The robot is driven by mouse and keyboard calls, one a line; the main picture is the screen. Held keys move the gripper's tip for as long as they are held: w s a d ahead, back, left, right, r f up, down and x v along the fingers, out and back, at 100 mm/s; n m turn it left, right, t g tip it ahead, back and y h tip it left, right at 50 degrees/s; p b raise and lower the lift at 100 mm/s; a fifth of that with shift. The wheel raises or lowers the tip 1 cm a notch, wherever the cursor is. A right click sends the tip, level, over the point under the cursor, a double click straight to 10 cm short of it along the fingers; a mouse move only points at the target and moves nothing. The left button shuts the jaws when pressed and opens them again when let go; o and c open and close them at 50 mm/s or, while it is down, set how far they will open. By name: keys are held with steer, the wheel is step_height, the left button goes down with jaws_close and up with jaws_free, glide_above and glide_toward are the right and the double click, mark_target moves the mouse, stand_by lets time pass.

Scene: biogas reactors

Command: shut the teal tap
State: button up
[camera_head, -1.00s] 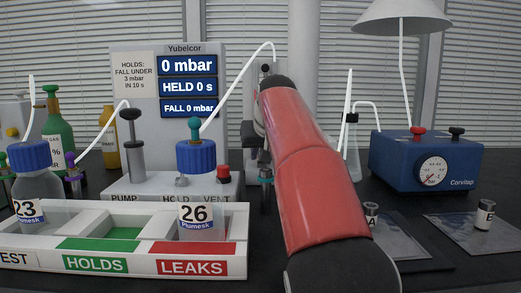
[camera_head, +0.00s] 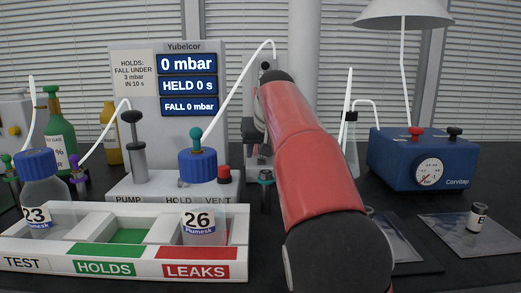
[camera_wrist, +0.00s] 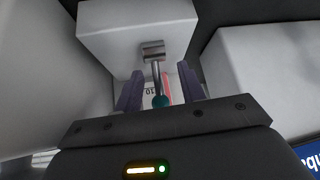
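In the wrist view a teal ball (camera_wrist: 160,101) sits on the end of a bent metal lever. The lever hangs from a metal fitting (camera_wrist: 153,50) on a white box. My gripper (camera_wrist: 160,88) is open, with one dark purple finger on each side of the lever; I cannot tell whether either touches it. In the head view my red arm hides the gripper and this lever. A teal connector (camera_head: 195,134) with a white tube tops the blue-capped bottle 26 (camera_head: 198,170).
A white tray (camera_head: 120,257) marked TEST, HOLDS and LEAKS stands in front, with bottle 23 (camera_head: 38,185) and bottle 26 in it. The display panel (camera_head: 188,63) reads 0 mbar. A blue gauge box (camera_head: 400,160) and a small vial (camera_head: 477,216) are at right.

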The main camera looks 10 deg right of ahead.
steer(key=v, duration=0.6)
steer(key=shift+r+p, duration=0.2)
steer(key=shift+p, duration=0.2)
steer(key=shift+s+r, duration=0.5)
